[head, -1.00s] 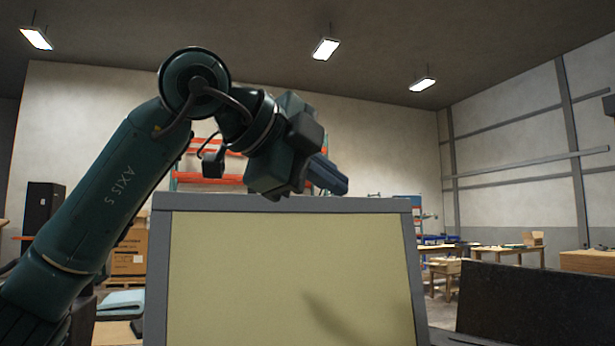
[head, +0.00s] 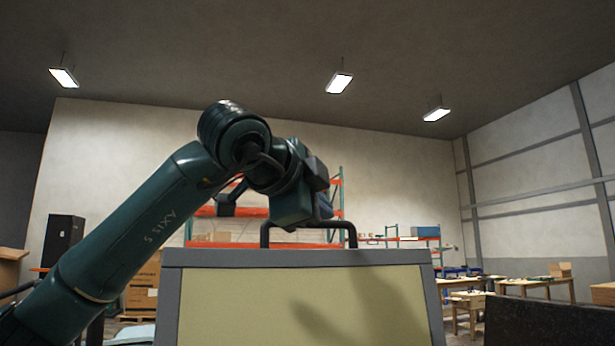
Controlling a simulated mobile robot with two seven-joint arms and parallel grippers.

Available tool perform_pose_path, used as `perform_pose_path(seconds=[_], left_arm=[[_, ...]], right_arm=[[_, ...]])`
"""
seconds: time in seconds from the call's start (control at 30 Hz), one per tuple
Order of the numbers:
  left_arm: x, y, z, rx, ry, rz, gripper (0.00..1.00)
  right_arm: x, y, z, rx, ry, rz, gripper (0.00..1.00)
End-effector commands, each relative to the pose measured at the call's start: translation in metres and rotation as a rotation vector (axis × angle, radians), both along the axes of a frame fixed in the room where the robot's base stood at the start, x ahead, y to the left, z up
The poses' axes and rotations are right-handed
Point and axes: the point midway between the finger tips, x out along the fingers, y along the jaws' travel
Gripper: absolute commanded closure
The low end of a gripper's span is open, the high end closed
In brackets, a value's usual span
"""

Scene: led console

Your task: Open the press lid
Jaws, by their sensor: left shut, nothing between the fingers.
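The press lid (head: 300,297) shows as a pale yellow panel in a grey frame, standing upright at the bottom middle of the head view. A dark bar handle (head: 350,232) rises above its top edge. My left gripper (head: 326,206) is shut and empty, just above and close to the handle. I cannot tell whether it touches the handle. The gripper body hides part of its own fingers. The lower part of the lid is out of the picture. My right gripper is not in view.
A dark panel (head: 545,322) stands at the lower right. Shelving with orange beams (head: 270,238), cardboard boxes (head: 141,290) and wooden tables (head: 535,283) are farther back. The space above the lid and right of my left arm is clear.

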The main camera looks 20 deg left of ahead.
Motion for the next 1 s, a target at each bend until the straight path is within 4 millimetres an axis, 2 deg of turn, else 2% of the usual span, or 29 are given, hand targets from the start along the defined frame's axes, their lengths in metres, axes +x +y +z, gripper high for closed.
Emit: perform_pose_path(seconds=[0.2, 0.67, 0.77, 1.0], left_arm=[[0.018, 0.014, -0.008, 0.000, 0.001, 0.001, 1.00], [0.022, 0.017, -0.010, -0.001, 0.001, 0.000, 1.00], [0.034, 0.024, -0.012, -0.004, 0.005, 0.000, 1.00], [0.090, 0.061, -0.024, -0.007, 0.008, 0.002, 1.00]], right_arm=[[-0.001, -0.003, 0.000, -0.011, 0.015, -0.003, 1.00], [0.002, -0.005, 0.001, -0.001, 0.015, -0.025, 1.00], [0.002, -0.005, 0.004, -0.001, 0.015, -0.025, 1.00], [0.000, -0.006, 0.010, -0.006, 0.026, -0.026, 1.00]])
